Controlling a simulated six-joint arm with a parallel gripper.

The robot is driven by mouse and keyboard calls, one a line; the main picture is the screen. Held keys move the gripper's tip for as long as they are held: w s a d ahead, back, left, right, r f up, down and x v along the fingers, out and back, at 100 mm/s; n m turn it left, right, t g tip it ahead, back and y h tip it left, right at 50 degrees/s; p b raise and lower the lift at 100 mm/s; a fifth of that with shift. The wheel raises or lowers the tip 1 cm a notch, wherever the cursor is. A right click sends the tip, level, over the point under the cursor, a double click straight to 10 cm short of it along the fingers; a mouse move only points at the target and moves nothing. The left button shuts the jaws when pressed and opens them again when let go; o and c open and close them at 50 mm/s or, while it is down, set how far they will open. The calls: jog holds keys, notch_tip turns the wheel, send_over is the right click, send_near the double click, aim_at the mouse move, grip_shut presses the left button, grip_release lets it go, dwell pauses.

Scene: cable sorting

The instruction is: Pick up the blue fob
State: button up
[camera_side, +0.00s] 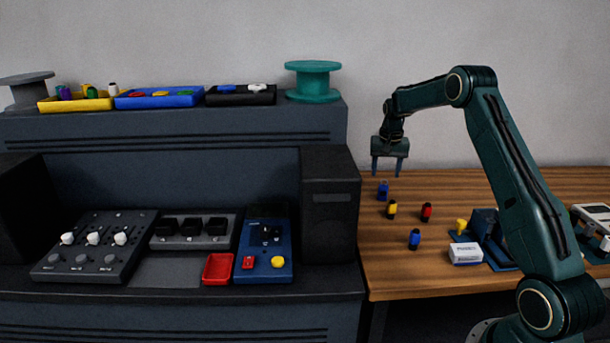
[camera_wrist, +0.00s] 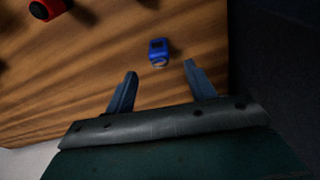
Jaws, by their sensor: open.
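The blue fob (camera_side: 383,190) lies on the wooden table, just below my gripper (camera_side: 388,172) in the side view. In the wrist view the blue fob (camera_wrist: 158,48) has a dark patch and a pale end, and it lies just beyond my fingertips (camera_wrist: 160,70), between their lines. My gripper points down, open and empty, and sits above the fob without touching it. A second blue piece (camera_side: 415,239) with a dark top stands nearer the front of the table.
A yellow piece (camera_side: 391,209) and a red piece (camera_side: 426,212) stand close by; a red piece (camera_wrist: 46,8) shows in the wrist view's corner. A white box (camera_side: 466,254) lies farther right. The dark console (camera_side: 330,215) borders the table's left edge.

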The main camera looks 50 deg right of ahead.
aim_at(384, 185)
jog(key=shift+w+d+f, duration=0.1)
jog(key=shift+d+f, duration=0.1)
jog(key=shift+f, duration=1.4)
jog(key=shift+f, duration=0.1)
jog(key=shift+w+d+f, duration=0.1)
jog(key=shift+d+f, duration=0.05)
jog(key=shift+f, duration=1.1)
jog(key=shift+w+d+f, duration=0.1)
jog(key=shift+d+f, duration=0.05)
jog(key=shift+f, duration=1.05)
jog(key=shift+c, duration=0.2)
jog(key=c, duration=1)
